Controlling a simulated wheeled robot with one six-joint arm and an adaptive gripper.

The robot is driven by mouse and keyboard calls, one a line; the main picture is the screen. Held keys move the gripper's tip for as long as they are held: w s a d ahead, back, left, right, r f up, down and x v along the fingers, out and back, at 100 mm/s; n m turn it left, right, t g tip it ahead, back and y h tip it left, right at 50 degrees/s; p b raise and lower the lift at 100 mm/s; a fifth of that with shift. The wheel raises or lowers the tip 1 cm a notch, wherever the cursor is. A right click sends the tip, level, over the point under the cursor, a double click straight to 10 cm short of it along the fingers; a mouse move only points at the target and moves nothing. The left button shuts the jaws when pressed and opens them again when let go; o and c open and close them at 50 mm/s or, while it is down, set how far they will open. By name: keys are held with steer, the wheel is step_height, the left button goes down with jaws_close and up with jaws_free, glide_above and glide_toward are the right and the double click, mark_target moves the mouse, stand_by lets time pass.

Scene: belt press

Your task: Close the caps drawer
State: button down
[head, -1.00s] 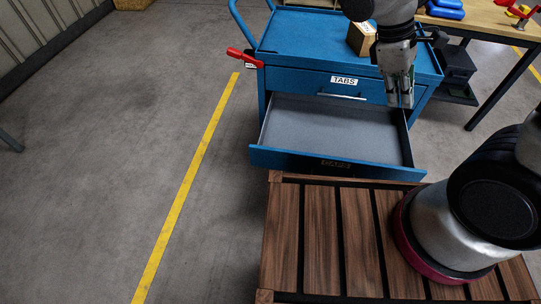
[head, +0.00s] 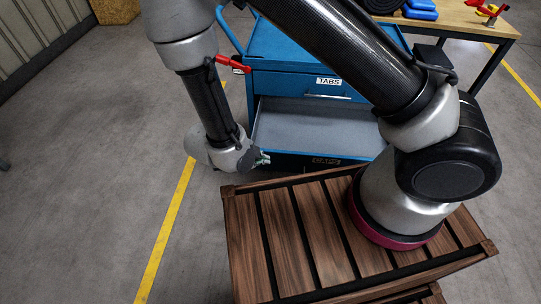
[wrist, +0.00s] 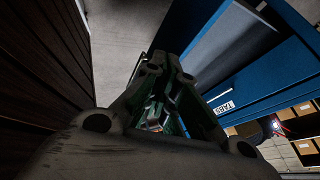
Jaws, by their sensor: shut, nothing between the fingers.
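The caps drawer (head: 318,128) of the blue cart stands pulled out, its grey inside empty where I can see it. Its blue front (head: 300,160) carries a dark, hard-to-read label. My arm covers the drawer's right side in the head view. My gripper (head: 263,158) is shut and empty, low at the left end of the drawer front; I cannot tell whether it touches. In the wrist view my gripper (wrist: 160,112) points ahead, with the grey drawer inside (wrist: 232,38) to its upper right. The closed TABS drawer (head: 305,85) sits above the caps drawer.
A red-handled object (head: 233,64) sticks out at the cart's left side. The slatted wooden platform (head: 283,205) under my arm lies close in front of the drawer. A table (head: 470,22) with blue and red items stands at the back right. The floor to the left is clear.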

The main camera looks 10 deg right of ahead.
glide_toward(280, 157)
step_height(280, 157, down, 4)
steer(key=s+d, duration=0.1)
steer(key=s, duration=0.2)
steer(key=w, duration=0.1)
steer(key=w+d, duration=0.1)
steer(key=w, duration=0.1)
steer(key=shift+w+d, duration=0.15)
steer(key=shift+w, duration=0.2)
steer(key=shift+w+d, duration=0.15)
steer(key=shift+w, duration=0.25)
steer(key=shift+w, duration=0.1)
